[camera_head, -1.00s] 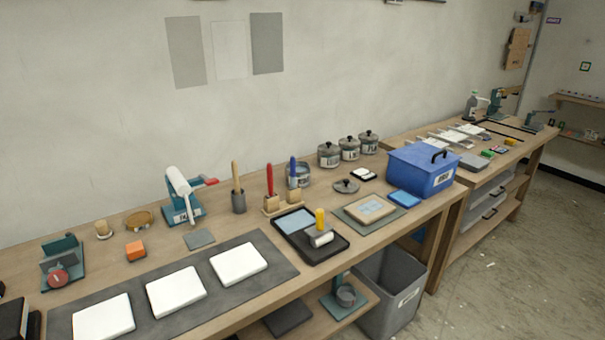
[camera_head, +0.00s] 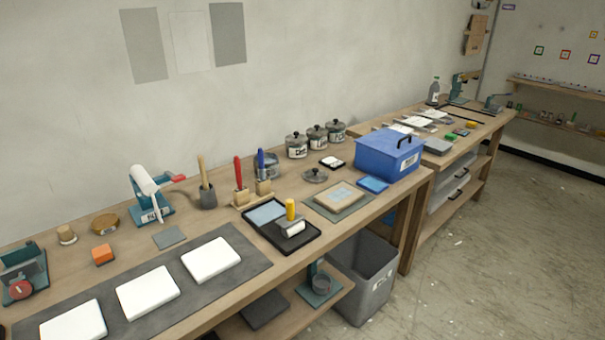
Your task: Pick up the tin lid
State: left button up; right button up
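The tin lid (camera_head: 315,175), a round grey lid with a small dark knob, lies flat on the wooden workbench (camera_head: 290,188). It is left of the blue box and behind the framed block on its mat. An open tin (camera_head: 267,166) without a lid stands to its left, partly hidden by the tool handles in front of it. Neither of my grippers is in view.
Lidded tins (camera_head: 317,138) stand behind the lid. A blue box (camera_head: 388,157) is at its right, a black ink tray with a roller (camera_head: 281,225) in front. A white-topped pad (camera_head: 332,162) lies close behind it. A grey bin (camera_head: 365,275) stands on the floor.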

aim_at(315, 175)
jog(key=i+l+u, duration=0.15)
jog(key=u, duration=0.3)
jog(key=i+l+u, duration=0.25)
jog(key=u, duration=0.25)
